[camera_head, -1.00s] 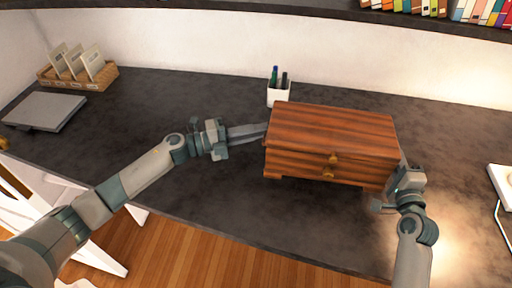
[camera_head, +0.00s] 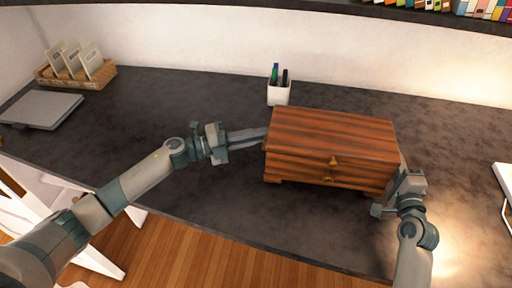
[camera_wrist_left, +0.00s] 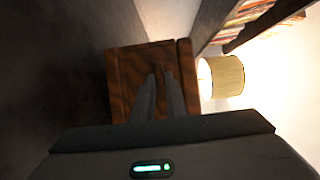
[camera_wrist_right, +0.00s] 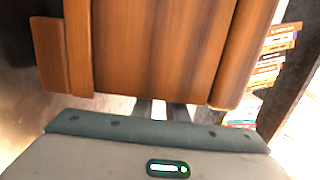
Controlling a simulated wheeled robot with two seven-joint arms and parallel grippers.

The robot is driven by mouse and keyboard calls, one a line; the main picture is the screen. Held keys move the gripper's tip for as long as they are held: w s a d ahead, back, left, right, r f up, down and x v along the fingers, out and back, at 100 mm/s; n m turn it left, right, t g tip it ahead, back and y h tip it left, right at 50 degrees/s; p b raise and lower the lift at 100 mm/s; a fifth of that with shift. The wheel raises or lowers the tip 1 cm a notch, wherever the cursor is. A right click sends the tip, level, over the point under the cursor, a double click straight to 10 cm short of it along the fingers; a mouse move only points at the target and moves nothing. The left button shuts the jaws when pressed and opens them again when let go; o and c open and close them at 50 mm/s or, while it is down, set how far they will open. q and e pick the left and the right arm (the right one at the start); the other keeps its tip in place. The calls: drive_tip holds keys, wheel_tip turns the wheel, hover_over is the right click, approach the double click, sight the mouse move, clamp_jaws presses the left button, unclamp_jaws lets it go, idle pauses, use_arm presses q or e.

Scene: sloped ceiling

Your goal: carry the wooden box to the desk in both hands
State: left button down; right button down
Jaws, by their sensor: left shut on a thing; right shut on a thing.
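The wooden box (camera_head: 331,128) is reddish brown, with short feet and brass knobs on its front. It is over the desk (camera_head: 200,195); I cannot tell whether its feet touch the top. My left gripper (camera_head: 264,134) is shut on the box's left side; its fingers also show against the box side (camera_wrist_left: 125,75) in the left wrist view. My right gripper (camera_head: 402,168) is shut on the box's right side. In the right wrist view the box (camera_wrist_right: 150,45) fills the upper middle and hides most of the fingertips.
A white pen cup (camera_head: 279,94) stands just behind the box. A basket with cards (camera_head: 76,74) and a grey laptop-like slab (camera_head: 42,109) lie at the far left. A lampshade (camera_wrist_left: 226,77) shows in the left wrist view.

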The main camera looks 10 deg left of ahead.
use_arm(q)
drive_tip(key=shift+f+b, duration=0.65)
drive_tip(key=shift+b, duration=0.05)
use_arm(e)
drive_tip(key=shift+f, duration=0.6)
use_arm(q)
drive_tip(key=c, duration=1.9)
unclamp_jaws()
drive_tip(key=shift+f, duration=0.1)
drive_tip(key=shift+c, duration=0.2)
use_arm(e)
drive_tip(key=c, duration=1.9)
unclamp_jaws()
drive_tip(key=shift+f, duration=0.15)
drive_tip(key=shift+c, duration=0.2)
use_arm(q)
drive_tip(key=shift+o, duration=0.9)
drive_tip(key=shift+s, duration=0.15)
use_arm(e)
drive_tip(key=shift+o, duration=0.9)
drive_tip(key=shift+s, duration=0.15)
use_arm(q)
drive_tip(key=shift+a, duration=0.1)
drive_tip(key=v, duration=1.2)
use_arm(e)
drive_tip(key=s, duration=0.4)
drive_tip(key=s+d, duration=0.1)
drive_tip(key=s, duration=0.7)
drive_tip(key=shift+d, duration=0.15)
drive_tip(key=shift+w, duration=0.1)
